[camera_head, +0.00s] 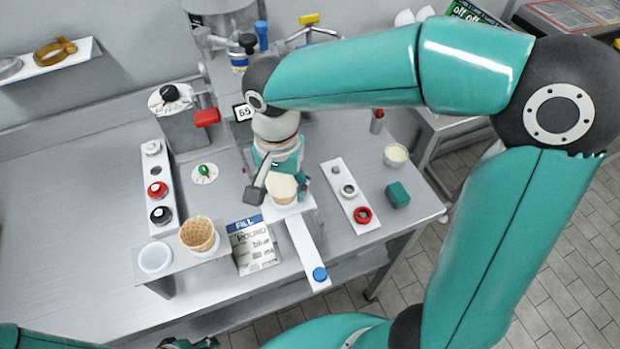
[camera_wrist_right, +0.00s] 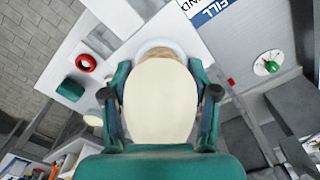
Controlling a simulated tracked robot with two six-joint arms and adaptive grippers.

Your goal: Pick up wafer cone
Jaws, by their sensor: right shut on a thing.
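My right gripper (camera_head: 278,190) reaches down over the middle of the worktable. It is shut on a wafer cone with a smooth cream-coloured top (camera_head: 283,188), one finger on each side. In the right wrist view the pale top (camera_wrist_right: 160,102) fills the space between the fingers (camera_wrist_right: 163,97), with a tan edge and a white round rim behind it. The cone's lower part is mostly hidden there. Another wafer cone (camera_head: 199,234) stands open and empty in the raised grey holder at the left.
A white cup (camera_head: 155,257) sits beside the empty cone. A printed packet (camera_head: 253,245) lies between holder and a white strip with a blue knob (camera_head: 320,274). A green block (camera_head: 397,195) and a cream-filled cup (camera_head: 396,155) stand at the right. The far left table is clear.

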